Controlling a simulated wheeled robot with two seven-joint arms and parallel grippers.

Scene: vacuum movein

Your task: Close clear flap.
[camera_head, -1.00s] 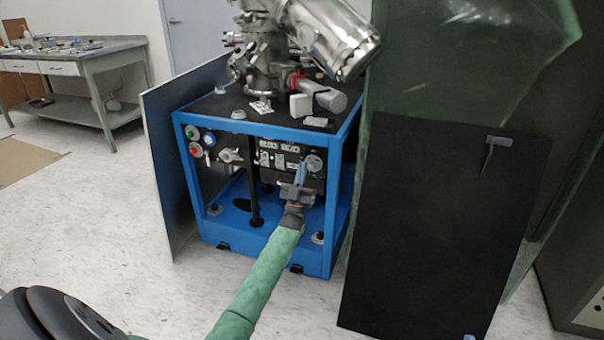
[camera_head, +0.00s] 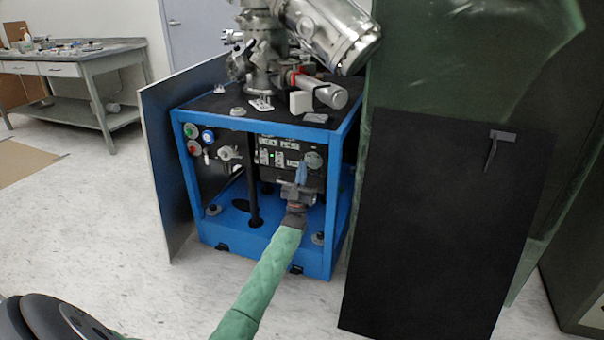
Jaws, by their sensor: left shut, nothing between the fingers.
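My left gripper (camera_head: 301,174) is shut and empty. It is in front of the right part of the dark control panel (camera_head: 268,165) in the blue-framed cart, just below a round dial (camera_head: 313,159). The sleeved green left arm reaches it from the bottom of the view. The gripper hides part of the panel's lower right. I cannot make out a clear flap for certain, and I cannot tell whether the gripper touches the panel. My right gripper is not in view.
The blue cart frame (camera_head: 264,127) surrounds the panel, with metal vacuum equipment (camera_head: 320,28) on top. A grey side panel (camera_head: 165,165) stands at its left. A large black board (camera_head: 440,240) stands at the right.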

